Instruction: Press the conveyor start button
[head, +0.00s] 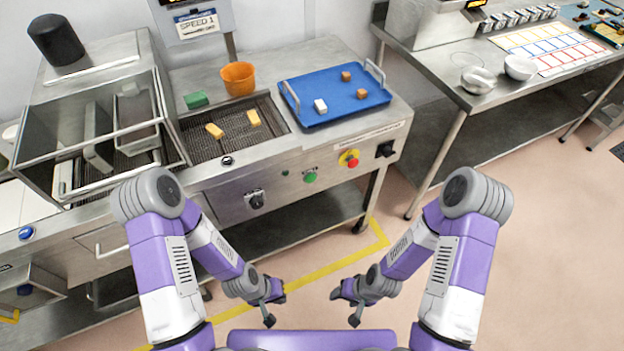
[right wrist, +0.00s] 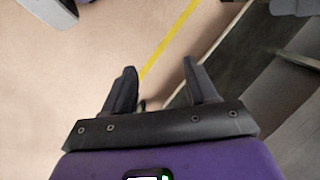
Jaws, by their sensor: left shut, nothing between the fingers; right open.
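The green start button (head: 310,178) is on the front panel of the conveyor (head: 262,170), left of a red emergency button (head: 352,161) on a yellow base. My left gripper (head: 272,306) is shut and empty, low in front of the conveyor and below the panel in the picture. My right gripper (head: 346,306) hangs to its right, also apart from the panel. In the right wrist view my right gripper (right wrist: 160,82) is open with nothing between its fingers, over the floor. The button is not seen in that view.
A blue tray (head: 300,119) with small blocks, an orange cup (head: 238,78) and a green block (head: 196,99) are on the conveyor top. Yellow blocks (head: 214,131) lie on the mesh belt. A black knob (head: 256,200) is left of the button. Open floor (head: 440,240) lies right.

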